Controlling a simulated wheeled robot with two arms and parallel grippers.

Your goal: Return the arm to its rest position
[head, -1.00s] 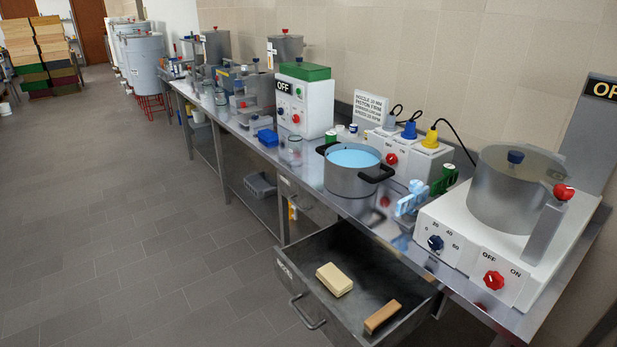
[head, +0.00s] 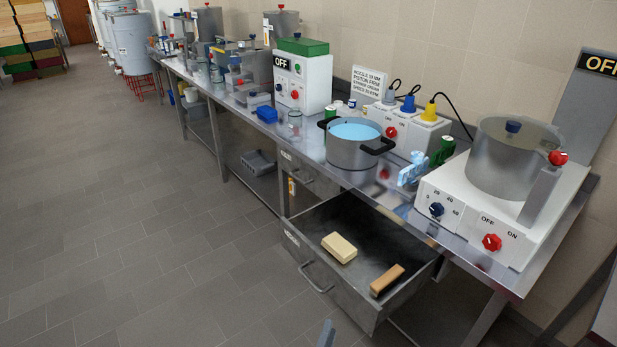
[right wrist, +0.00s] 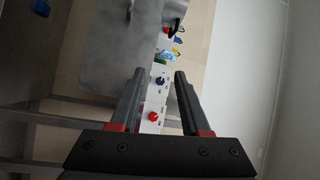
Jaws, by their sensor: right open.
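My right gripper (right wrist: 160,76) is open in the right wrist view, with nothing between its two grey fingers. Beyond them, apart from the fingers, is the white machine's front with its red and blue knobs. In the head view only a small grey-blue tip (head: 327,335) of mine shows at the bottom edge, below the open drawer (head: 291,240). A pale block (head: 339,248) and a brown block (head: 387,280) lie in the drawer. My left gripper is not seen.
The steel bench holds a pot of blue liquid (head: 355,142), a white machine (head: 465,212) with a lidded vessel (head: 510,165), a blue clip-like thing (head: 412,170) and a white box marked OFF (head: 303,82). The drawer juts out. The tiled floor (head: 130,230) at left is clear.

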